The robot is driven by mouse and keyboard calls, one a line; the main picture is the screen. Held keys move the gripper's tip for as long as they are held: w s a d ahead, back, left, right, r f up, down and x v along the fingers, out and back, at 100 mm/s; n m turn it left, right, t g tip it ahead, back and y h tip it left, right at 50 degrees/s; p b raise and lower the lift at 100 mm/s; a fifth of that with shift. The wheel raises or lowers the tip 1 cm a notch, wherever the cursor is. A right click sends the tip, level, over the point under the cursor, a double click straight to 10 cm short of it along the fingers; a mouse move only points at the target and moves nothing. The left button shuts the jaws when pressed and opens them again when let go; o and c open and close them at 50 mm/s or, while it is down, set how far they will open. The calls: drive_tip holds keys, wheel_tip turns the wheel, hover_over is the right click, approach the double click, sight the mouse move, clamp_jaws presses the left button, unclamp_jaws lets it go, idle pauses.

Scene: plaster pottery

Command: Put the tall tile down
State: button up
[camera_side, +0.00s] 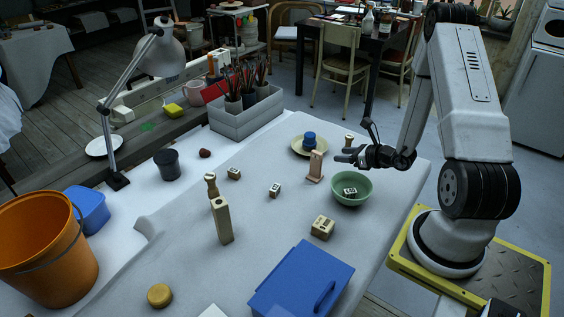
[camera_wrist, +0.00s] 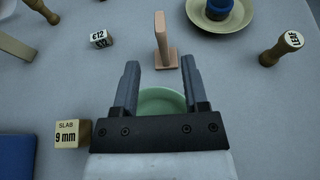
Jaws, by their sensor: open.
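A tall pinkish tile (camera_side: 316,164) stands upright on its foot on the grey table, left of the green bowl (camera_side: 366,200). In the wrist view the tile (camera_wrist: 161,36) stands just beyond my fingertips, roughly centred between them. My gripper (camera_side: 346,155) is open and empty in the side view, above and right of the tile. Its two fingers (camera_wrist: 160,67) are spread in the wrist view, with a gap to the tile. The bowl (camera_wrist: 162,101) lies below the fingers, partly hidden by my gripper.
A small block (camera_side: 350,191) sits in the bowl. A plate (camera_side: 298,149) with a blue jar (camera_side: 309,139) is behind the tile. A stamp (camera_wrist: 282,48), several marked blocks, a tall wooden block (camera_side: 222,222) and a blue box (camera_side: 300,282) stand around. Table left of the tile is partly clear.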

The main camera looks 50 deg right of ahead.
drive_tip(key=w+a+r+n+g+y, duration=0.1)
drive_tip(key=a+r+n+g+y, duration=0.15)
drive_tip(key=a+n+y, duration=0.35)
drive_tip(key=a+r+n+g+y, duration=0.1)
drive_tip(key=a+n+g, duration=0.3)
drive_tip(key=a, duration=0.5)
drive_tip(key=s+a+r+n+g+h, duration=0.2)
drive_tip(key=a+r+n+h, duration=0.1)
drive_tip(key=n, duration=1)
drive_tip(key=s+a+r+n+g+h, duration=0.2)
drive_tip(key=a+r+n+h, duration=0.2)
drive_tip(key=n, duration=0.9)
drive_tip(key=a+r, duration=0.1)
drive_tip(key=a, duration=0.2)
drive_tip(key=shift+s+a+r, duration=0.25)
drive_tip(key=shift+s, duration=0.15)
